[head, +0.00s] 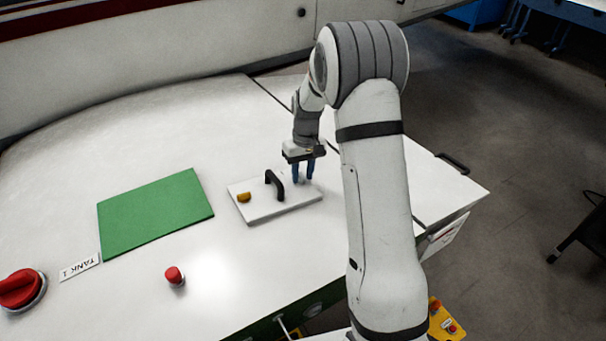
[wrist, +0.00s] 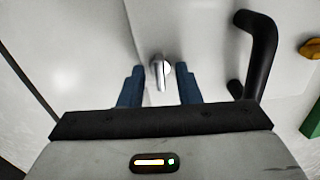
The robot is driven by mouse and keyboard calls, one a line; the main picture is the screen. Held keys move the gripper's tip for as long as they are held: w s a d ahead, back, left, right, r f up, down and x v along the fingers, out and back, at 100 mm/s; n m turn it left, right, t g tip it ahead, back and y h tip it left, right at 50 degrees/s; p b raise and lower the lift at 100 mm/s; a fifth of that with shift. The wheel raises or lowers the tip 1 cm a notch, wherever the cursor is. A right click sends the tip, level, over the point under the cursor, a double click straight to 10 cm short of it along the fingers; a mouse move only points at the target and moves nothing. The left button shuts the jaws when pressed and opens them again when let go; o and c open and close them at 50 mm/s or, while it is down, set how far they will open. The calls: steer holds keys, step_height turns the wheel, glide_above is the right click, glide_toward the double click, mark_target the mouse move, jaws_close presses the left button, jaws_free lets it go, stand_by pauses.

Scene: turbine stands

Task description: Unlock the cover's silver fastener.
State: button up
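The cover (head: 262,213) is a white rectangular plate on the white surface, with a black handle (head: 274,184) in its middle and a yellow fastener (head: 244,197) at its left end. The silver fastener (wrist: 158,70) shows in the wrist view as a small metal lever. It lies between the two blue fingers of my gripper (wrist: 158,85), with a gap on each side. In the head view my gripper (head: 303,178) points down over the cover's right end, and the silver fastener is hidden there. My gripper is open. The black handle (wrist: 262,50) stands right of the fingers in the wrist view.
A green panel (head: 155,213) lies left of the cover. The white surface's right edge has a black handle (head: 453,163).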

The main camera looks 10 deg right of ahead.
mark_target(302, 175)
steer(key=shift+o, duration=1)
steer(key=shift+r, duration=0.1)
steer(key=shift+w+d+r+p, duration=0.15)
steer(key=shift+r+p, duration=0.6)
steer(key=shift+r, duration=0.45)
steer(key=shift+w+d+r+p, duration=0.15)
steer(key=shift+r+p, duration=0.55)
steer(key=shift+r, duration=0.45)
steer(key=shift+a+r, duration=0.1)
steer(key=s+r+m+t+b, duration=0.1)
steer(key=s+r+t, duration=0.1)
steer(key=s+r, duration=0.7)
steer(key=s+r+m+t+b, duration=0.1)
steer(key=s+r, duration=0.5)
steer(key=s, duration=0.6)
steer(key=s+t+h, duration=0.1)
steer(key=s, duration=0.7)
steer(key=shift+s+f+m+t+b, duration=0.15)
steer(key=shift+f+m+t+b, duration=0.15)
steer(key=shift+b, duration=0.1)
